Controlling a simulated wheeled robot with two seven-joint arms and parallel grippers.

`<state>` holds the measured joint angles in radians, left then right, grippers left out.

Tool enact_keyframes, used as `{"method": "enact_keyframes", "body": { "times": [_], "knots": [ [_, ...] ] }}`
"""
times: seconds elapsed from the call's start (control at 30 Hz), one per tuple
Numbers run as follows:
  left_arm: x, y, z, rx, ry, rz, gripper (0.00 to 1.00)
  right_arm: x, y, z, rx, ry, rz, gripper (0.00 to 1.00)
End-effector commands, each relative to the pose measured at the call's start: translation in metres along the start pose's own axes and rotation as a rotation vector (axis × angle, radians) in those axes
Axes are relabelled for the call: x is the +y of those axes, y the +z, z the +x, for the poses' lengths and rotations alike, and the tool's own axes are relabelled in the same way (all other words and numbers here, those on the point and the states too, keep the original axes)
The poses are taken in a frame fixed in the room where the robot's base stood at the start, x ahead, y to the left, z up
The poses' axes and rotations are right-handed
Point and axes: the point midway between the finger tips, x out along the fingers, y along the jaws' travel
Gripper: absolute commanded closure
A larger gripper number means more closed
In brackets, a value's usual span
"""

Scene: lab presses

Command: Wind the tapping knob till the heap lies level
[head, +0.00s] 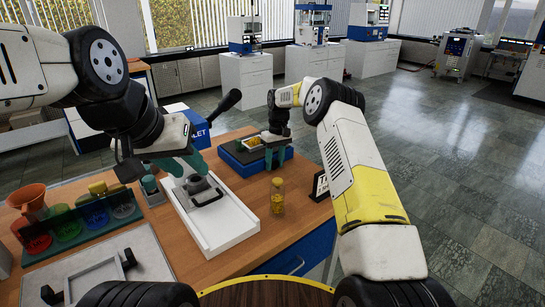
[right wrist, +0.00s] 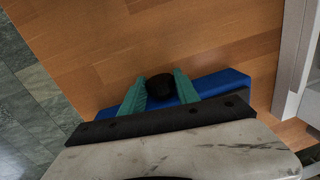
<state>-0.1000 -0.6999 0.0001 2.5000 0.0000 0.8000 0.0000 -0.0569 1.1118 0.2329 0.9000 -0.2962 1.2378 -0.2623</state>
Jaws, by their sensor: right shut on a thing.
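The tapping knob (right wrist: 160,87) is black and round. In the right wrist view it sits between the teal fingers of my right gripper (right wrist: 160,88), which is shut on it. In the head view my right gripper (head: 277,155) is at the right end of a low blue unit (head: 240,160), and the knob is hidden there. The yellow heap (head: 253,142) lies in a small tray on that unit; I cannot tell how level it is. My left gripper (head: 183,163) is over a white press base (head: 228,225), near a grey metal piece with a handle (head: 207,194); its finger gap is unclear.
A jar with yellow contents (head: 277,196) and a small dark sign (head: 320,186) stand right of the white base. A black lever (head: 226,102) rises behind.

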Motion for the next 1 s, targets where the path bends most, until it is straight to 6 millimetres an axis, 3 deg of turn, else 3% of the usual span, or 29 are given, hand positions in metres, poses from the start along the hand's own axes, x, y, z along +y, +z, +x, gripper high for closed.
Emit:
{"method": "enact_keyframes", "body": {
  "times": [0.2, 0.6, 0.63, 0.7, 0.73, 1.0],
  "knots": [
    [0.0, 0.0, 0.0, 0.0, 0.0, 0.0, 0.64, 0.0041, -0.0005, 0.0004, -0.009, -0.141, 0.002, 1.0],
    [0.0, 0.0, 0.0, 0.0, 0.0, 0.0, 0.64, 0.0036, -0.0002, -0.0006, -0.01, -0.17, -0.002, 1.0],
    [0.0, 0.0, 0.0, 0.0, 0.0, 0.0, 0.64, 0.0036, -0.0002, -0.0006, -0.011, -0.17, -0.002, 0.59],
    [0.0, 0.0, 0.0, 0.0, 0.0, 0.0, 0.64, 0.0036, -0.0001, -0.0005, -0.011, -0.17, -0.002, 0.45],
    [0.0, 0.0, 0.0, 0.0, 0.0, 0.0, 0.64, 0.0036, -0.0001, -0.0005, -0.011, -0.17, -0.002, 0.41],
    [0.0, 0.0, 0.0, 0.0, 0.0, 0.0, 0.64, 0.0032, -0.0002, -0.0005, -0.011, -0.17, -0.002, 0.41]
  ]
}}
